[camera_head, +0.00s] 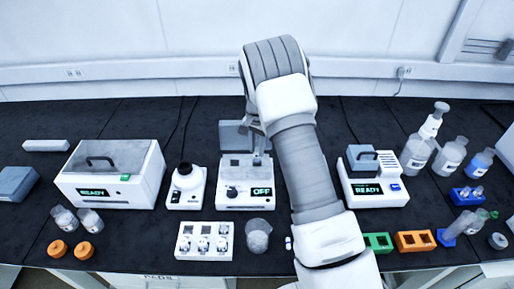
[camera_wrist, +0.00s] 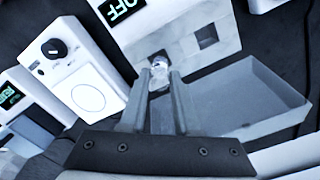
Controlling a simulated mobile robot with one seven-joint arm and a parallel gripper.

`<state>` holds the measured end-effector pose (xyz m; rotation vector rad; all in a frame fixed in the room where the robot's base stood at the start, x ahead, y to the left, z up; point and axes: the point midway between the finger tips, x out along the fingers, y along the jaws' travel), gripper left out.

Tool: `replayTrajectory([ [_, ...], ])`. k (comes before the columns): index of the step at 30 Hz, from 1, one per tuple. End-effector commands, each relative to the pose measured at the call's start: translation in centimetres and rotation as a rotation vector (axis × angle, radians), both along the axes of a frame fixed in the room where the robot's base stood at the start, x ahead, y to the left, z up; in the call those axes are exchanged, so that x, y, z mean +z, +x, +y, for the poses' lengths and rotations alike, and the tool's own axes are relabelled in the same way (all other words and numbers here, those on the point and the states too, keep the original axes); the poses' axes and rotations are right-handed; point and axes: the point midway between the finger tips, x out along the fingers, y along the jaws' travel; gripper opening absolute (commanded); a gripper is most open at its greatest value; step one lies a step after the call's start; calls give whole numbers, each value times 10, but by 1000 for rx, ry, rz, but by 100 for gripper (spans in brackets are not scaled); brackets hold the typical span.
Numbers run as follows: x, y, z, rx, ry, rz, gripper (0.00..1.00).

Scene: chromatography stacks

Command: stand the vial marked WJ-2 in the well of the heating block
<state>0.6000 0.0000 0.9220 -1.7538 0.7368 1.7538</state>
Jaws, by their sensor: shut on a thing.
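The heating block (camera_head: 232,172) is the white unit with a grey top and an OFF display, mid-bench. The wrist view shows its pale top (camera_wrist: 180,32) with one empty square well (camera_wrist: 205,37). My gripper (camera_wrist: 160,82) is shut on a small clear vial (camera_wrist: 160,66), directly over the block at a second dark opening (camera_wrist: 156,55). The vial's lower end is at that opening; I cannot tell whether it is inside or just above. The vial's marking is not readable. In the head view my arm hides most of the gripper.
The block's grey lid (camera_wrist: 255,95) stands open behind it. A white knobbed unit (camera_wrist: 88,90) is beside the block, hidden by my arm in the head view. A vial rack (camera_head: 204,256) and a beaker (camera_head: 258,238) stand in front. A READY unit (camera_head: 372,198) is to the right.

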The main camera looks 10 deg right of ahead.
Motion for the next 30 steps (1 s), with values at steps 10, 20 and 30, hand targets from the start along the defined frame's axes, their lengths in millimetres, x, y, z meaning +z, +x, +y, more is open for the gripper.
replayTrajectory([
  [10,-6,0,0,0,0,0,0],
  [20,-17,0,0,0,0,-1,0],
  [30,-28,0,0,0,1,-1,0],
])
